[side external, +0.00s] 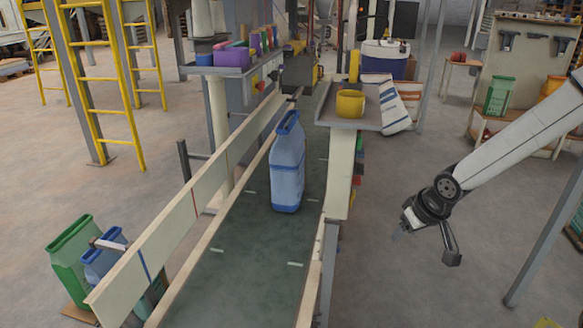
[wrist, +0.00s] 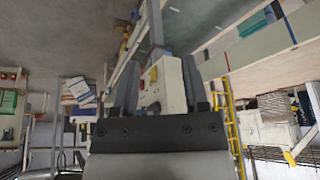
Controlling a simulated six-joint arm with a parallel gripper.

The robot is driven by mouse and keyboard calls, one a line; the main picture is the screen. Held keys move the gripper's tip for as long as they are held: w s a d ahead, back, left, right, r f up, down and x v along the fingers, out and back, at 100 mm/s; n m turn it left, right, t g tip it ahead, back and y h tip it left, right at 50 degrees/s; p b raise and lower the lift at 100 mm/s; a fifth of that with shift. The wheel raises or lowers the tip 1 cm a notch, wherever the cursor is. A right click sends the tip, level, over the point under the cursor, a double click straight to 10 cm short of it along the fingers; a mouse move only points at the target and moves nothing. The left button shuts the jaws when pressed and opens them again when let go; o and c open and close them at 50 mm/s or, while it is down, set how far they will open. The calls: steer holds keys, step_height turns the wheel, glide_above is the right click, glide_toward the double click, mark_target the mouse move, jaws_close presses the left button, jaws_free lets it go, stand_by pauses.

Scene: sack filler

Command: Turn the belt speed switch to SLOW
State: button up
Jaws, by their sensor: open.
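My gripper (side external: 428,243) hangs at the right in the side external view, over open floor and well apart from the conveyor. In the wrist view my gripper (wrist: 160,88) has its two dark fingers spread, with nothing held between them. A pale control box (wrist: 170,88) shows beyond and between the fingers, with small red, yellow and blue parts on it. Small coloured controls (side external: 357,175) also show edge-on along the conveyor's right side in the side external view. I cannot tell which is the belt speed switch, nor read its setting.
A blue jug-shaped sack (side external: 287,165) stands on the green conveyor belt (side external: 240,265). A yellow roll (side external: 350,103) sits on a shelf right of the belt. A grey post (side external: 545,240) stands right of my gripper. The floor between conveyor and gripper is clear.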

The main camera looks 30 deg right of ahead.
steer(key=w+d+r+m+t, duration=0.1)
steer(key=w+d+m+t, duration=0.4)
steer(key=w, duration=0.7)
steer(key=m+t+y, duration=0.7)
steer(key=y, duration=0.1)
glide_toward(360, 153)
steer(key=shift+w+d+f, duration=0.25)
steer(key=shift+w+d, duration=0.25)
steer(key=shift+d, duration=0.1)
steer(key=shift+w+a+n, duration=0.1)
steer(key=shift+w+n, duration=0.05)
steer(key=shift+n, duration=0.15)
steer(key=x, duration=0.7)
steer(key=shift+w, duration=0.3)
steer(key=shift+f, duration=0.1)
